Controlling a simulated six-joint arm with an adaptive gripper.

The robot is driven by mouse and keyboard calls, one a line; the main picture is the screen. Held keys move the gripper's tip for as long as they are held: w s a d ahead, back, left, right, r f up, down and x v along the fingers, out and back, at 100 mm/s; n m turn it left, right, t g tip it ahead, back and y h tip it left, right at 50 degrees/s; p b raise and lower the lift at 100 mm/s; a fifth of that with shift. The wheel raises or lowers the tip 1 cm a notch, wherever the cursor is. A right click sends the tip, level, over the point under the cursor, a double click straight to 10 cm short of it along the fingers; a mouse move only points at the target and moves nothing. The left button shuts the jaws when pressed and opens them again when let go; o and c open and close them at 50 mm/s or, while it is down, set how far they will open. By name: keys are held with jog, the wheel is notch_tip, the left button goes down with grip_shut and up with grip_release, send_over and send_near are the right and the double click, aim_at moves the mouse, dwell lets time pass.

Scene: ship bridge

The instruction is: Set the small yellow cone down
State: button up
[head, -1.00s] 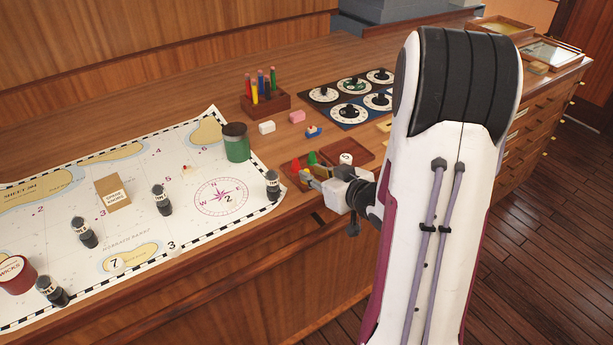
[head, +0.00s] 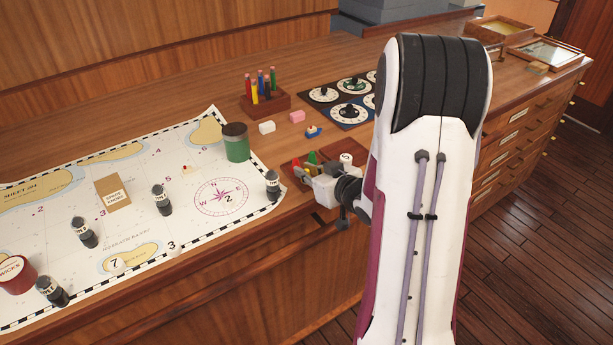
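The small yellow cone (head: 307,167) shows as a small patch of yellow at the wooden tray (head: 362,158), close to a red cone (head: 296,164) and a green cone (head: 312,157). My gripper (head: 305,173) is low at the tray's near left part, with its fingers around or right beside the yellow cone. The fingers and the wrist hide the cone's lower part. I cannot tell whether the fingers grip it or whether it rests on the tray floor.
A chart (head: 130,205) with bottles and a green jar (head: 235,142) lies left of the tray. A pen rack (head: 265,102), small blocks and a dial panel (head: 345,112) are behind. My arm hides the counter to the right.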

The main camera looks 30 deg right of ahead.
aim_at(307, 169)
jog(key=shift+r, duration=0.15)
grip_shut()
jog(key=shift+r, duration=4.85)
jog(key=shift+d, duration=0.1)
jog(key=w+a+f, duration=0.1)
jog(key=w+a, duration=0.1)
jog(key=a, duration=0.5)
jog(key=w+a+f, duration=0.2)
jog(key=w+a, duration=0.1)
jog(key=a, duration=0.5)
jog(key=w+a+f, duration=0.1)
jog(key=w+a, duration=0.1)
jog(key=a, duration=0.6)
jog(key=shift+w+a+f, duration=0.1)
jog(key=shift+w+f, duration=0.05)
jog(key=shift+f, duration=0.05)
